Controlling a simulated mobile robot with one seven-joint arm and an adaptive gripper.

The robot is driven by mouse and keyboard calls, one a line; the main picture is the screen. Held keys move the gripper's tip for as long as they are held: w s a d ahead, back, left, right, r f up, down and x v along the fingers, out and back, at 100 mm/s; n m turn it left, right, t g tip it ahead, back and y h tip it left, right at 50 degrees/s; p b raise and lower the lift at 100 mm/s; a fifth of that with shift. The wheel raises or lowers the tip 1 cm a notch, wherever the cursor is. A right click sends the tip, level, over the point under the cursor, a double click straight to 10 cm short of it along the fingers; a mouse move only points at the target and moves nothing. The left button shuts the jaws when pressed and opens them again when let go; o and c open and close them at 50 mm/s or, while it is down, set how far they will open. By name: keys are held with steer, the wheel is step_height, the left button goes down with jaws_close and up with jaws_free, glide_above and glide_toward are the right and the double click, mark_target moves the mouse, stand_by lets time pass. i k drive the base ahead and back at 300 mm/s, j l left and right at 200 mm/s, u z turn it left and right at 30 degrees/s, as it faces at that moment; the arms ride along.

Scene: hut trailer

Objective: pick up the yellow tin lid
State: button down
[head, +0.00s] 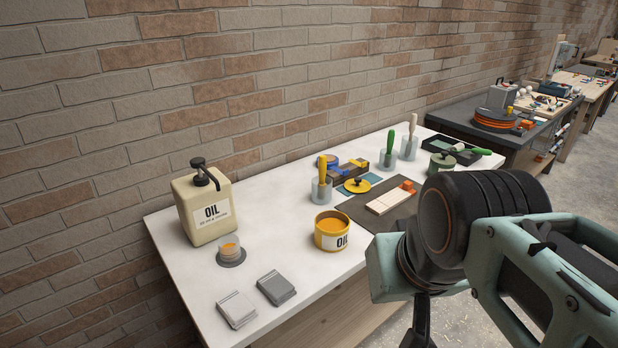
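The yellow tin lid (357,185), a round disc with a dark knob on top, lies toward the back of the white table, behind the dark mat. The open yellow tin (332,232) with an OIL label stands nearer the front, apart from the lid, with orange-yellow contents showing. My arm fills the right foreground. Only a dark part of what looks like my gripper (418,325) shows at the bottom edge, off the table's front side and well away from the lid. Its fingertips are not clear, so its opening cannot be told.
Holders with a yellow-handled tool (322,182) and green-handled tool (389,150) flank the lid. A pale block (390,201) lies on the dark mat. The table's left front holds two grey pads (276,288).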

mark_target(357, 184)
steer(key=i+l+u, duration=0.15)
steer(key=u, duration=0.25)
steer(key=i+l+u, duration=0.15)
steer(key=l+u, duration=0.2)
steer(key=i+l+u, duration=0.15)
steer(key=l, duration=0.2)
steer(key=l+u, duration=0.1)
steer(key=l, duration=0.25)
steer(key=i+l, duration=0.1)
steer(key=l, duration=0.3)
steer(key=i+l, duration=0.15)
steer(key=l, duration=0.2)
steer(key=i+l+u, duration=0.1)
steer(key=l, duration=0.3)
steer(key=i+l, duration=0.1)
steer(key=l, duration=0.25)
steer(key=l+u, duration=0.2)
steer(key=l, duration=0.15)
steer(key=k+l+u, duration=0.2)
steer(key=l, duration=0.15)
steer(key=i+z, duration=0.15)
steer(key=k+j, duration=0.05)
